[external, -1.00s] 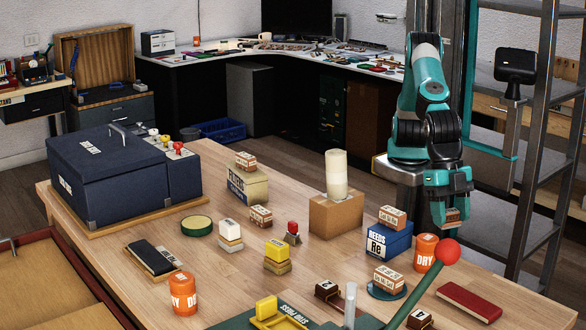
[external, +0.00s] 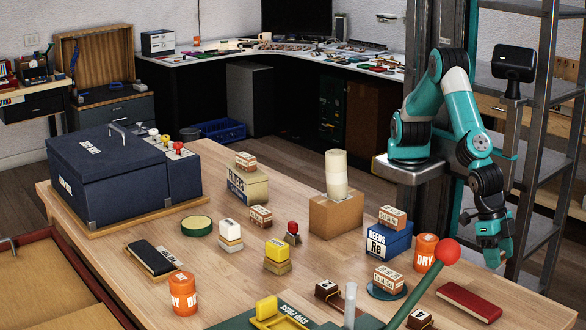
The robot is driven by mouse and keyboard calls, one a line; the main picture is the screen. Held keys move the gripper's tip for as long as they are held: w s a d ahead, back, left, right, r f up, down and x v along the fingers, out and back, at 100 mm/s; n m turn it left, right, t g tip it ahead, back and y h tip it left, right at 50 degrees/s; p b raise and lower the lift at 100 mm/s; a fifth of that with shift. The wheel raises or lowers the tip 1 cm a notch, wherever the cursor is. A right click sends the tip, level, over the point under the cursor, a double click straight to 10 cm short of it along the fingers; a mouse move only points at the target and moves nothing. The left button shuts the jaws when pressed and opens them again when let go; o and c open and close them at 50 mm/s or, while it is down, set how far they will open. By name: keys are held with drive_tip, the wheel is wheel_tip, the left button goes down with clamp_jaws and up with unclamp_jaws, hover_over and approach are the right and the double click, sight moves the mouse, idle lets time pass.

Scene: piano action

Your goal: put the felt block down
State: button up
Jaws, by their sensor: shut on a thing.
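My gripper (external: 496,256) hangs at the right, fingers pointing down, beyond the table's right edge in the picture and behind the orange DRY tin. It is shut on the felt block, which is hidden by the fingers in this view. Several small labelled blocks stand on the wooden table (external: 205,265). One is on the blue NEEDS Re box (external: 390,242), and another is on a dark round disc (external: 386,293).
An orange DRY tin (external: 425,252) and a dark red flat block (external: 469,302) are near the table's right edge. A green lever with a red ball (external: 447,251) rises in front. A cardboard box (external: 335,215) bears a pale cylinder. A metal rack (external: 540,150) stands behind my arm.

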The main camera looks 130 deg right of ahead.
sight(496, 292)
drive_tip(key=shift+f, duration=3.4)
drive_tip(key=shift+f, duration=0.1)
drive_tip(key=shift+f, duration=0.15)
drive_tip(key=o, duration=0.9)
drive_tip(key=shift+r, duration=0.2)
drive_tip(key=shift+r, duration=0.3)
drive_tip(key=v, duration=1.1)
drive_tip(key=shift+d+r, duration=0.2)
drive_tip(key=shift+r, duration=0.05)
